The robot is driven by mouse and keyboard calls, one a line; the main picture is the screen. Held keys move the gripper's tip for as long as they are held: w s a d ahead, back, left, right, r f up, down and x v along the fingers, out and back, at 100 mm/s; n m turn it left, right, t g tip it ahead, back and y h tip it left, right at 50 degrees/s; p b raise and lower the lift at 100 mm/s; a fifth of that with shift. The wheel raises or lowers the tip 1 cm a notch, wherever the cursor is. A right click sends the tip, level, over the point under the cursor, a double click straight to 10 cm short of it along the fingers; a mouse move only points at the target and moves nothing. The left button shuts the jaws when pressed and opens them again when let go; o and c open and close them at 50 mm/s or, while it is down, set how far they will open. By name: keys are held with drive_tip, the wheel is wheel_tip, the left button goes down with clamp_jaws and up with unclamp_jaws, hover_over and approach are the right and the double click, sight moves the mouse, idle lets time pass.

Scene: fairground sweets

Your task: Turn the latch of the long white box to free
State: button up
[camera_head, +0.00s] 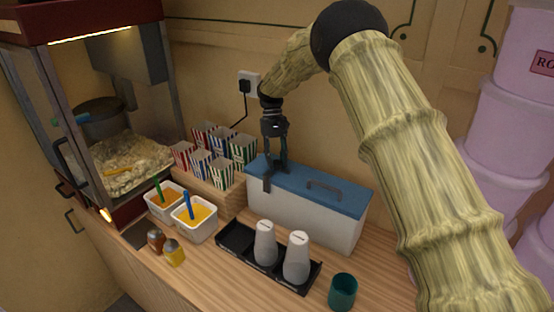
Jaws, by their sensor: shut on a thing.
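The long white box (296,218) stands on the counter against the back wall, with a blue lid (300,181) and a dark handle (324,189) on top. A dark latch (267,184) sits at the left part of the lid's front edge, small in this view. My gripper (273,176) points down over the left end of the lid, with its fingertips at the latch. It is shut on the latch. The fingers partly hide the latch, and I cannot tell its exact turn.
Striped cartons (221,143) stand on a wooden step left of the box. Two white tubs (202,229) and a black tray (235,240) with two pale bottles (297,258) are in front. A green cup (342,291) stands front right. A popcorn machine (85,110) is at left.

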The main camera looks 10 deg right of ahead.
drive_tip(key=shift+f, duration=0.15)
drive_tip(key=o, duration=1)
drive_tip(key=v, duration=1.2)
drive_tip(key=shift+w, duration=0.1)
